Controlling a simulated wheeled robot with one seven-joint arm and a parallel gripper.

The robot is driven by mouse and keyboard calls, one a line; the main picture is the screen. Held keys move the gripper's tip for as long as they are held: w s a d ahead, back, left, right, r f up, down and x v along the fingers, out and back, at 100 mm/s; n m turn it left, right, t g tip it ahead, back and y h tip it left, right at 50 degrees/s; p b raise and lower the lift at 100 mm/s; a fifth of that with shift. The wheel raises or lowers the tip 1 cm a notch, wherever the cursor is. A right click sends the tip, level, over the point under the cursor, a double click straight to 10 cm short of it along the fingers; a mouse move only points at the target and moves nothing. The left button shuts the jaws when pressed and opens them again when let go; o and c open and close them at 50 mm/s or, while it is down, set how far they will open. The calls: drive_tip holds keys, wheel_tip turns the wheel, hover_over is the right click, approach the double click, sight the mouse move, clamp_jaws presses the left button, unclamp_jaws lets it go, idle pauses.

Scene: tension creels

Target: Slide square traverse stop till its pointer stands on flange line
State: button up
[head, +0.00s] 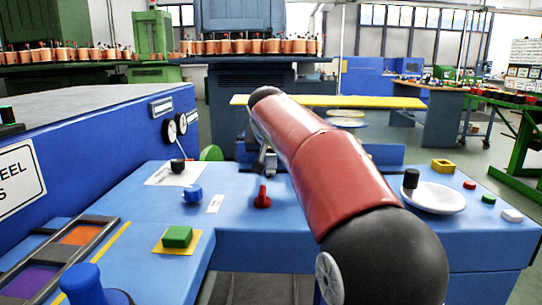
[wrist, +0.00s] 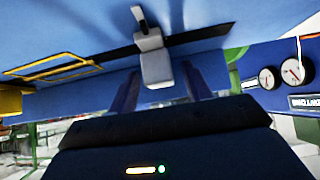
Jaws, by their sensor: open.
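In the wrist view a pale grey square block (wrist: 154,62), which looks like the traverse stop, sits at a dark slot or rail (wrist: 210,38) across a blue face. A thin grey and black piece (wrist: 139,16) sticks out from the block, perhaps its pointer. My gripper (wrist: 158,88) is open, with one dark finger on each side of the block; I cannot tell if either touches it. In the head view my gripper (head: 266,160) is small and partly hidden behind my red arm, at the console's back. I cannot make out the flange line.
The blue console (head: 130,205) carries a red lever (head: 262,198), a blue knob (head: 192,195), a green button (head: 177,237) and a white dish (head: 434,198) with a black knob. Dials (wrist: 291,71) are at the right in the wrist view. A yellow wire frame (wrist: 50,69) is at left.

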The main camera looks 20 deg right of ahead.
drive_tip(key=v, duration=0.7)
drive_tip(key=shift+s+r, duration=0.3)
drive_tip(key=shift+a, duration=0.1)
